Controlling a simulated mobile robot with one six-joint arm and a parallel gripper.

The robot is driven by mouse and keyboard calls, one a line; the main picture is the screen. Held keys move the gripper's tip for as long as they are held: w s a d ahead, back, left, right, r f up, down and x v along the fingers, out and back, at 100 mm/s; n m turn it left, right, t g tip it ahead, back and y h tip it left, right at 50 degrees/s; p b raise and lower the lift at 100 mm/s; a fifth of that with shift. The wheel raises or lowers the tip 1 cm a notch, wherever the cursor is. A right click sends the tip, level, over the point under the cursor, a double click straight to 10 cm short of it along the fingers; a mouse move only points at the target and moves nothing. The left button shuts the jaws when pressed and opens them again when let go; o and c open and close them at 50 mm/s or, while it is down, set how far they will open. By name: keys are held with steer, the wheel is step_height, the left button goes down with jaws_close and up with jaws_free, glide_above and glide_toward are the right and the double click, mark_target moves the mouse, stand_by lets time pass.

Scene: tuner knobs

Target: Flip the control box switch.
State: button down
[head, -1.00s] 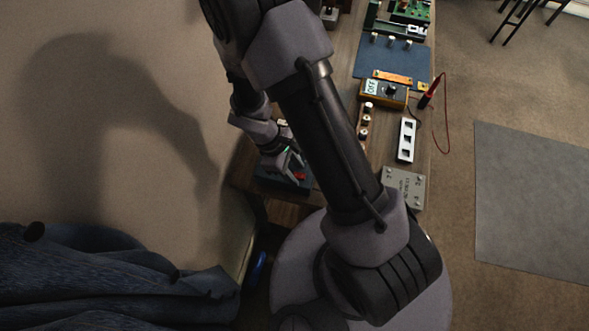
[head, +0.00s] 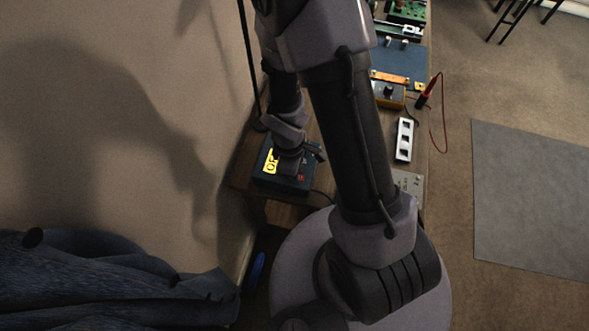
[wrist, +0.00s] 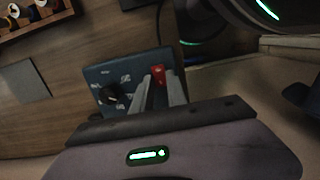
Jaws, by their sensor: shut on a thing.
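The control box (head: 262,177) is a dark blue box near the close end of the bench in the head view, with a yellow label reading "OF", partly covered by my wrist. A red switch (head: 301,178) shows on its face. In the wrist view the box (wrist: 94,74) has a black knob (wrist: 112,94) and the red switch (wrist: 158,73). My gripper (wrist: 160,88) is at the box, its two fingers close together on either side of the red switch, shut on it. In the head view my gripper (head: 316,152) is over the box, partly hidden by my arm.
Beyond my arm stand a yellow meter box (head: 391,93) with a black knob, a red probe (head: 422,102) on a cable, a white strip (head: 404,140) and a grey plate (head: 411,184). A wall rises close on the left.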

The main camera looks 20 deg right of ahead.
steer(key=c, duration=1.3)
jaws_free()
steer(key=r+p, duration=0.2)
steer(key=r, duration=0.3)
steer(key=a+r+p, duration=0.1)
steer(key=r+p, duration=0.2)
steer(key=r, duration=0.3)
steer(key=w+r+p, duration=0.1)
steer(key=r+p, duration=0.2)
steer(key=r, duration=0.3)
steer(key=shift+a+r, duration=0.15)
steer(key=shift+a, duration=0.05)
